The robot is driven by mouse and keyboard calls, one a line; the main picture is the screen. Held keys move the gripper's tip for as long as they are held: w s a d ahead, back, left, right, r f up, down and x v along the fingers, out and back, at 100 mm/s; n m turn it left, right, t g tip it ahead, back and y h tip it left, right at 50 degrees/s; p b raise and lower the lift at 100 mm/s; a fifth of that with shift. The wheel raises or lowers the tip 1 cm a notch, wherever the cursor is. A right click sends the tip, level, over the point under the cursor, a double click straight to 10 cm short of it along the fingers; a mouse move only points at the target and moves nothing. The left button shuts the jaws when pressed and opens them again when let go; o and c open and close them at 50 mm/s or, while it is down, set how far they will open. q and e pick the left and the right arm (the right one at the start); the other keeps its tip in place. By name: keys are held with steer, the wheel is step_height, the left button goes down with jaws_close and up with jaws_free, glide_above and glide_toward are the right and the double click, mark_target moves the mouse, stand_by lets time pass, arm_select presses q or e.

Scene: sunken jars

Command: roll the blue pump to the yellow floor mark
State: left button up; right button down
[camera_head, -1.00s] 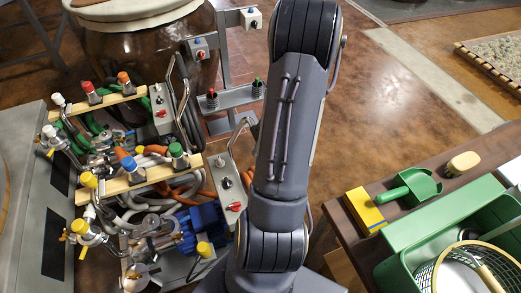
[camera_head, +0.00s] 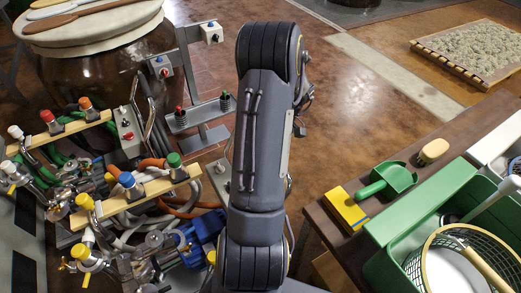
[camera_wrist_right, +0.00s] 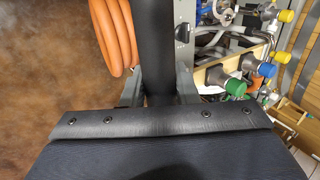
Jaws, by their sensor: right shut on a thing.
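The blue pump (camera_head: 204,230) shows at the lower left of the head view, low among hoses and metal fittings, partly hidden by them and by my arm. My right gripper (camera_wrist_right: 158,96) is shut around a thick black upright bar (camera_wrist_right: 156,45) in the right wrist view. A grey panel with a black knob (camera_wrist_right: 182,33) stands just beside the bar. Whether the bar belongs to the pump's cart is hidden. In the head view my dark arm covers the middle, and the right gripper's fingers cannot be made out. My left gripper is not in view. No yellow floor mark shows.
Racks with coloured valve caps (camera_head: 125,179) and a large brown jar (camera_head: 100,75) crowd the left. A table edge (camera_head: 318,212) with a green scoop (camera_head: 388,180) and green crate (camera_head: 385,262) is close at right. Brown floor (camera_head: 350,115) lies clear beyond my arm.

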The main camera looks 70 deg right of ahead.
steer(key=s+d, duration=0.8)
steer(key=d, duration=0.2)
steer(key=shift+s+d, duration=0.35)
steer(key=shift+s, duration=0.05)
steer(key=shift+w+a, duration=0.2)
stand_by(0.3)
jaws_free()
steer(key=shift+s+d, duration=0.1)
steer(key=shift+s, duration=0.05)
steer(key=p+v, duration=0.6)
steer(key=v, duration=0.1)
steer(key=shift+r, duration=0.45)
